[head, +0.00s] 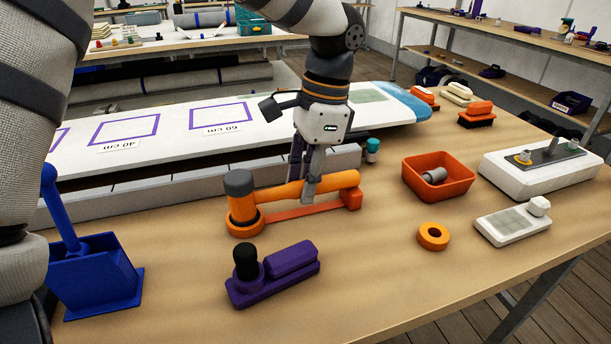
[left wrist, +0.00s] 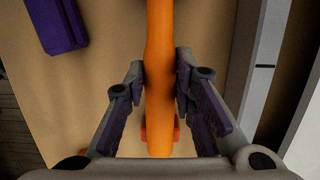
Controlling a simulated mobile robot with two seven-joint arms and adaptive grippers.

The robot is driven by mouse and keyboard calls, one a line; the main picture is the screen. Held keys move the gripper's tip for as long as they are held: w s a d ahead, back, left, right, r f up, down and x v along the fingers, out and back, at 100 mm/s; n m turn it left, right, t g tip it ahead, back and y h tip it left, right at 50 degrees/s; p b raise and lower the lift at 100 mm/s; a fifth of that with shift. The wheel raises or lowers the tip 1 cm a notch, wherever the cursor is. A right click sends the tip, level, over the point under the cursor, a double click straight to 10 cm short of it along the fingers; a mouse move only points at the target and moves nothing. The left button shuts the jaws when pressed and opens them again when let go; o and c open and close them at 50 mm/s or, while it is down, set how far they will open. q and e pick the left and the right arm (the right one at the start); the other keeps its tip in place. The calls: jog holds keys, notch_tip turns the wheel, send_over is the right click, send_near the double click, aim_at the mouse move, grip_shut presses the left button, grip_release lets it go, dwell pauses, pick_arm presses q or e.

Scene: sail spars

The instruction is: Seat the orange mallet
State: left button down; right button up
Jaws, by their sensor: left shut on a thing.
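The orange mallet (head: 287,193) lies level, its grey-capped head (head: 239,185) at the left and its handle running right. My left gripper (head: 310,190) is shut on the handle, from above, near its middle. In the left wrist view the handle (left wrist: 160,60) passes between the two fingers (left wrist: 160,100). The orange stand (head: 305,211) is directly below, with a round base under the head and a post under the handle's end. Whether the mallet touches the stand or hangs just above it, I cannot tell. My right gripper is not in view.
A purple block with a black knob (head: 270,272) lies in front. A blue holder (head: 97,285) stands at left. An orange bin (head: 438,178), an orange ring (head: 433,236) and white devices (head: 513,222) are at right. A long white board (head: 170,135) lies behind.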

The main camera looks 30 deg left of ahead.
pick_arm(q)
jog(key=c, duration=1.3)
grip_release()
jog(key=r, duration=0.4)
jog(key=w+d+r, duration=0.1)
jog(key=r, duration=0.6)
jog(key=shift+w+d+r, duration=0.2)
jog(key=shift+w+r, duration=0.2)
